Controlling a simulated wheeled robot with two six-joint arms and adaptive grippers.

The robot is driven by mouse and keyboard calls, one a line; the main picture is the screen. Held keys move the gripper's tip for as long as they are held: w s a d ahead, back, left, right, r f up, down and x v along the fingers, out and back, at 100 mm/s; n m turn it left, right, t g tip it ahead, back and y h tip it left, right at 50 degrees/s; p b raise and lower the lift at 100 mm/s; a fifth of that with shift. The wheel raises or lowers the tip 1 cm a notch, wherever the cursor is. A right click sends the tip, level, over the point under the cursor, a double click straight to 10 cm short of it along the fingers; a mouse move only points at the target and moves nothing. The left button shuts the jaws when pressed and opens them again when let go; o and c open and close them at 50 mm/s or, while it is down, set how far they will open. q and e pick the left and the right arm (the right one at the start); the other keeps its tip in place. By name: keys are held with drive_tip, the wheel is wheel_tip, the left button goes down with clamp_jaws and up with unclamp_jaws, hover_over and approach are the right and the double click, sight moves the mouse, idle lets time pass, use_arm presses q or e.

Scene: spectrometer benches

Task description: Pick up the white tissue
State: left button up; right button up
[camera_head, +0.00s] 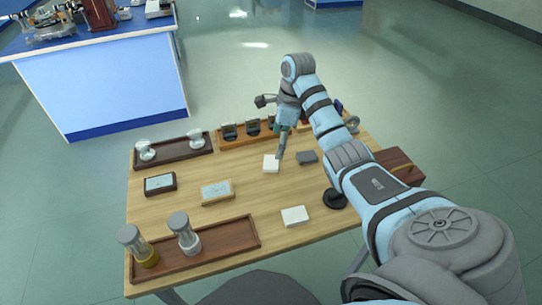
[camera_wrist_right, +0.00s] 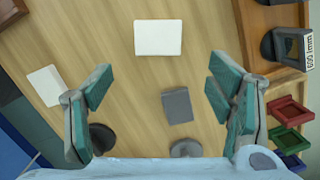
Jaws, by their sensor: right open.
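Two white flat pieces lie on the wooden table; I cannot tell which is the tissue. One white piece (camera_head: 271,165) lies mid-table and appears at the top of the right wrist view (camera_wrist_right: 158,37). The other white piece (camera_head: 295,216) lies nearer the front edge and shows at the left of the wrist view (camera_wrist_right: 46,85). My right gripper (camera_head: 281,156) is open and empty, pointing down above the table beside the mid-table piece. In the wrist view its two fingers (camera_wrist_right: 161,95) are wide apart. My left gripper is not in view.
A grey block (camera_head: 307,157) lies close to the right gripper and shows between its fingers (camera_wrist_right: 177,105). A black round base (camera_head: 335,199) stands to the right. A tray of gratings (camera_head: 232,141) is at the back, a tray with two jars (camera_head: 222,245) at the front left.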

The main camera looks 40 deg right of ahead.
sight(271, 161)
drive_tip(key=f, duration=0.1)
drive_tip(key=w+f, duration=0.1)
drive_tip(key=f, duration=0.1)
drive_tip(key=a+f, duration=0.1)
drive_tip(key=shift+w+f+b, duration=0.2)
drive_tip(key=shift+f+b, duration=0.05)
drive_tip(key=shift+b, duration=0.15)
drive_tip(key=shift+s+a+f, duration=0.1)
drive_tip(key=shift+a+f, duration=0.15)
drive_tip(key=shift+f, duration=0.35)
drive_tip(key=shift+a+f, duration=0.2)
drive_tip(key=shift+f, duration=0.5)
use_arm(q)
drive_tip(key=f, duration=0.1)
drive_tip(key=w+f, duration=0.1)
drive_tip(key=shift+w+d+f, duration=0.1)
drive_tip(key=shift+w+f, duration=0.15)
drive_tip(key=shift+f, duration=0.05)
use_arm(e)
drive_tip(key=c, duration=1)
